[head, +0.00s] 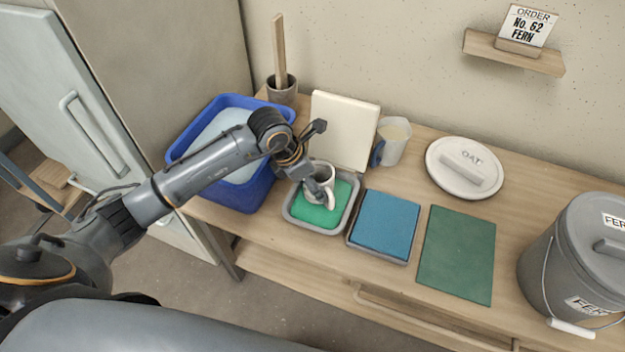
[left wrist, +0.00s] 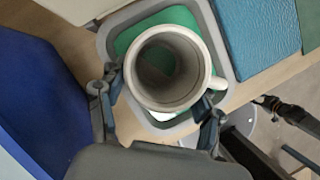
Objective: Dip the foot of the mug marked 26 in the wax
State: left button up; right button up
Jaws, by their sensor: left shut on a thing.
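A white mug (head: 321,172) with a handle on its right is in my left gripper (head: 312,184), which is shut on it. The mug is upright over a grey tray (head: 354,204) with a green filling (head: 312,215). In the left wrist view, I look into the open mouth of the mug (left wrist: 167,68), with the fingers of my left gripper (left wrist: 157,103) on either side. The mug's foot is hidden, so I cannot tell whether it touches the green surface. No number shows on the mug. My right gripper is not in view.
A blue tub (head: 240,195) of pale liquid stands left of the tray. A blue pad (head: 385,225) and a green mat (head: 457,254) lie right. A grey bucket (head: 575,265) stands far right.

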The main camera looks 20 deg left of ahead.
pick_arm(q)
jog(key=shift+r, duration=0.1)
jog(key=shift+r+p, duration=0.95)
jog(key=shift+r, duration=0.45)
jog(key=shift+r, duration=0.1)
dwell(0.5)
notch_tip(320, 180, up, 4)
jog(key=shift+f+p, duration=0.25)
jog(key=shift+p, duration=1)
jog(key=shift+r, duration=0.35)
